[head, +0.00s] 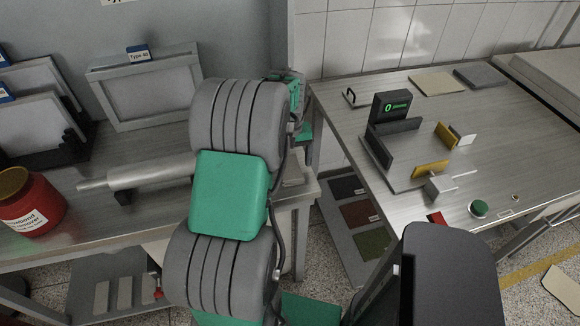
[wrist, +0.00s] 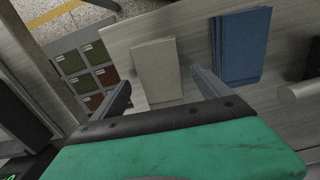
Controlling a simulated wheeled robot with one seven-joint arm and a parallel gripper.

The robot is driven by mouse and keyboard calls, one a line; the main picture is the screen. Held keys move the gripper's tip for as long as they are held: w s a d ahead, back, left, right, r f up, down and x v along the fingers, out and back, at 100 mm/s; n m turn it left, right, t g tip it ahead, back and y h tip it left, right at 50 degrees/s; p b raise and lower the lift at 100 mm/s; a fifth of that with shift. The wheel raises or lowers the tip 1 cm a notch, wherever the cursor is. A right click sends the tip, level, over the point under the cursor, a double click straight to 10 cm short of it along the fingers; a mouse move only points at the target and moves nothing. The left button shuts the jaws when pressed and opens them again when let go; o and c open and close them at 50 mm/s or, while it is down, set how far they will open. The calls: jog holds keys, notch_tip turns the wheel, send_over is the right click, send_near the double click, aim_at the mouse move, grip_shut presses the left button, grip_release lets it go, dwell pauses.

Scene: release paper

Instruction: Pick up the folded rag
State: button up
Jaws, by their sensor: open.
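In the wrist view a beige folded flat piece (wrist: 157,72) and a blue folded stack (wrist: 241,45) lie side by side on the metal table. Either looks like folded cloth; I cannot tell for sure which is the rag. My gripper (wrist: 160,79) is open, with its two fingers apart. The beige piece appears between and beyond the fingertips; the blue stack is to the right of the right finger. Nothing is between the jaws that I can see as held. In the head view my arm hides most of this area.
A red jar (head: 31,205), a metal roller (head: 140,173) and a framed screen (head: 145,88) stand on the left table. The right table holds a fixture with a green display (head: 391,106). A gap with a lower shelf of coloured samples (head: 358,213) separates the tables.

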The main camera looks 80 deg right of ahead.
jog(key=shift+f, duration=0.95)
jog(key=c, duration=1.4)
jog(key=shift+c, duration=0.2)
jog(key=shift+r, duration=0.1)
jog(key=shift+d+r, duration=0.1)
jog(key=shift+r, duration=0.15)
notch_tip(320, 180, up, 2)
jog(key=shift+r, duration=0.2)
jog(key=w+a+r+b, duration=0.3)
jog(key=w+a+r, duration=0.7)
